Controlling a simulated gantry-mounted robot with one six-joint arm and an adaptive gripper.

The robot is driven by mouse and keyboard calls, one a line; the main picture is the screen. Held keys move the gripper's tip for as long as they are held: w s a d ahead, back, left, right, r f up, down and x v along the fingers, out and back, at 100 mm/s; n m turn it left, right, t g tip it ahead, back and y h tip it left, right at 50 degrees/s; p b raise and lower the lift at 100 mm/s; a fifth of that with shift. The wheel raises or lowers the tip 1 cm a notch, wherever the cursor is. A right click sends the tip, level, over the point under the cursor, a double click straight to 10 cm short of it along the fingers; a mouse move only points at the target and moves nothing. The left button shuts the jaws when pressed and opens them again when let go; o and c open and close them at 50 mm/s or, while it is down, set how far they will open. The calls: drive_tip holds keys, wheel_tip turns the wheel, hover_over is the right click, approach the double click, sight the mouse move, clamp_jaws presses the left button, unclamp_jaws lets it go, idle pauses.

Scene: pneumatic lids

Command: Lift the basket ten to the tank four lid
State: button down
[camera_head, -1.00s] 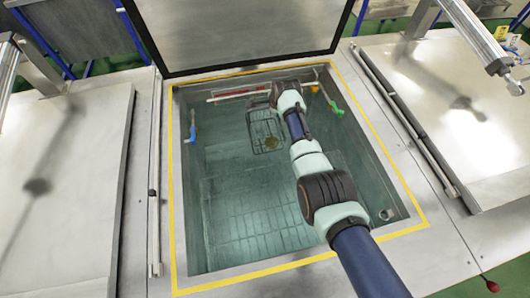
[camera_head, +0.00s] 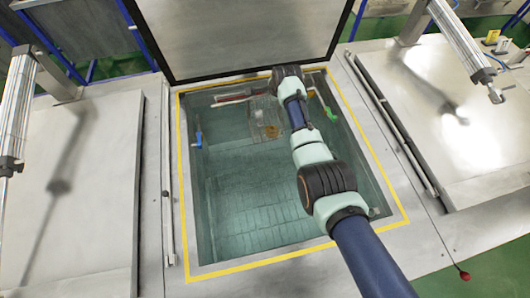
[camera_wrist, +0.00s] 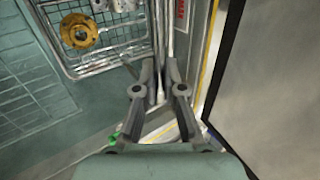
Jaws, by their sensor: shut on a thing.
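A wire basket (camera_head: 258,112) hangs at the far end of the open tank (camera_head: 250,215), beside my wrist. In the wrist view the basket (camera_wrist: 110,62) is at upper left, holding a brass-coloured flanged ring (camera_wrist: 80,32) and some silvery parts. My gripper (camera_wrist: 160,68) is shut on the basket's upright handle rod, at the basket's right side. In the head view my wrist hides the fingers. A metal lid (camera_head: 240,35) with a black edge stands raised behind the tank; it also fills the right of the wrist view (camera_wrist: 275,85). No lid number is readable.
A blue handle (camera_head: 198,138) is on the tank's left wall and a green one (camera_head: 330,112) on the right. Closed lids flank the tank at left (camera_head: 75,215) and right (camera_head: 450,130), with pneumatic cylinders above them. A yellow border (camera_head: 181,190) rings the opening.

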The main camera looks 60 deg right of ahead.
wheel_tip(320, 180, up, 12)
drive_tip(key=p, duration=0.9)
drive_tip(key=shift+r+p, duration=0.2)
drive_tip(key=shift+p, duration=0.1)
